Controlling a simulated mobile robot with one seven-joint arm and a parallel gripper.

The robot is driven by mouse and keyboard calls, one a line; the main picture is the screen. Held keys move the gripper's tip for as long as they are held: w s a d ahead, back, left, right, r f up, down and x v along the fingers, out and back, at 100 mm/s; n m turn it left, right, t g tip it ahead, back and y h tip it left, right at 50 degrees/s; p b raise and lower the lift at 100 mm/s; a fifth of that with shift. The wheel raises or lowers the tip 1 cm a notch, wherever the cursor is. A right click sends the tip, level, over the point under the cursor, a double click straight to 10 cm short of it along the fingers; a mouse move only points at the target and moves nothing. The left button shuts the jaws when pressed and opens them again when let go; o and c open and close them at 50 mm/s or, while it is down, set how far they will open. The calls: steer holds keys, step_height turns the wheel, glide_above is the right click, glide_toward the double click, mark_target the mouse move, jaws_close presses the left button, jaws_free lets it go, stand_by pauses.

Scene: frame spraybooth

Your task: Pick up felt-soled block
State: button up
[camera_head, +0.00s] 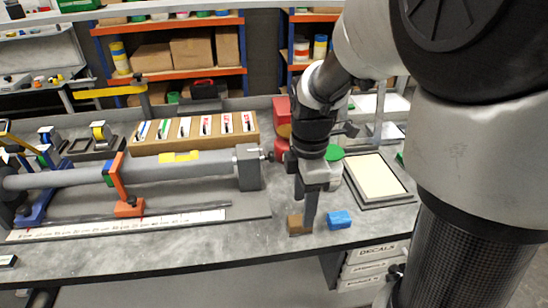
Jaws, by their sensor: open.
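A small brown block (295,226) lies near the front edge of the bench. A blue block (339,220) lies just to its right, apart from it. No felt sole can be made out on either one. My gripper (304,213) points down at the brown block, with a finger in front of or beside its right part. The jaws are open. The other finger is partly hidden, so I cannot tell whether the brown block is between them or touched.
A long grey tube in a fixture (190,168) with an orange clamp (128,205) fills the left. A framed cream panel (374,178) lies to the right. Bare bench lies left of the brown block.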

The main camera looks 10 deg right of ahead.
mark_target(300, 220)
steer(key=shift+w+a+f+b, duration=0.1)
steer(key=shift+f+b, duration=0.15)
steer(key=shift+f, duration=0.95)
steer(key=shift+w+d+f+b, duration=0.1)
steer(key=shift+w+f+b, duration=0.1)
steer(key=shift+f, duration=0.95)
steer(key=shift+w+a+f+b, duration=0.1)
steer(key=shift+f+b, duration=0.15)
steer(key=shift+f, duration=0.95)
steer(key=c, duration=1.2)
